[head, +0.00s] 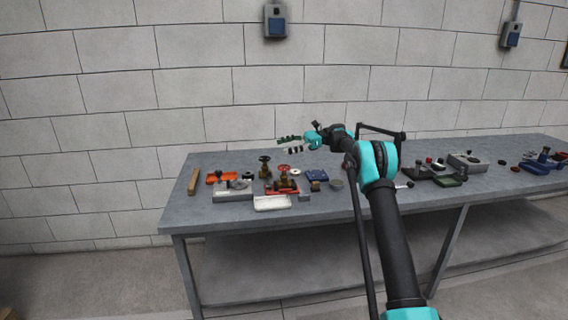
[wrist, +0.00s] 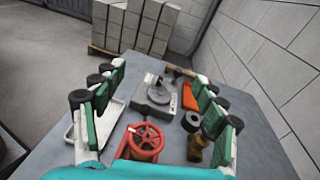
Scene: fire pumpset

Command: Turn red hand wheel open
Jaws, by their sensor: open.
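The red hand wheel (wrist: 147,136) is in the lower middle of the wrist view, a spoked ring on a red-based fitting. In the head view the red hand wheel (head: 283,168) tops a small valve on the workbench. My gripper (head: 288,144) is above the bench in the head view, its fingers pointing left. In the wrist view my gripper (wrist: 157,82) is open and empty, with green and white fingers wide apart on both sides. The wheel shows between the fingers, nearer their base than their tips. The gap between gripper and wheel is hard to judge.
A brass valve with a dark wheel (wrist: 192,122) stands close beside the red wheel, near the right finger. A grey device (wrist: 158,95) and an orange tray (wrist: 190,98) lie beyond. A white tray (head: 272,203) lies in front. The block wall (head: 120,110) stands behind the bench.

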